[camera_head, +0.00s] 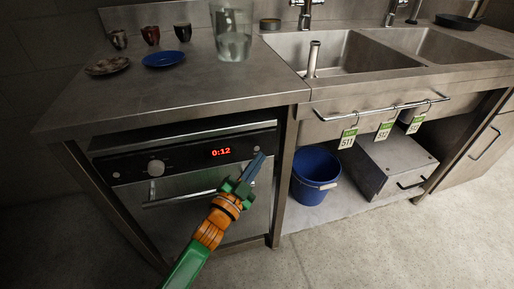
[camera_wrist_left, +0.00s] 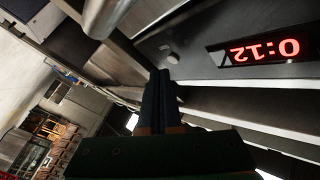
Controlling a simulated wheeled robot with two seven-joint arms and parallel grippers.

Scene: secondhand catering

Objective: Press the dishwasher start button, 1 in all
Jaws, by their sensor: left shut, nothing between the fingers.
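The dishwasher (camera_head: 190,190) stands under the left counter. The display also shows, turned over, in the left wrist view (camera_wrist_left: 265,52). There a small pale button (camera_wrist_left: 172,58) sits on the panel just beyond my fingertips. My left gripper (camera_head: 260,158) is shut and empty, its tips in front of the panel, right of the display. I cannot tell whether the tips touch the button. My right gripper is not in view.
The dishwasher's handle bar (camera_head: 163,201) runs below the panel. On the counter (camera_head: 190,90) are several cups, plates and a glass jug (camera_head: 233,40). To the right are a sink (camera_head: 345,55), a rail with tags (camera_head: 349,138) and a blue bucket (camera_head: 314,176). The floor in front is clear.

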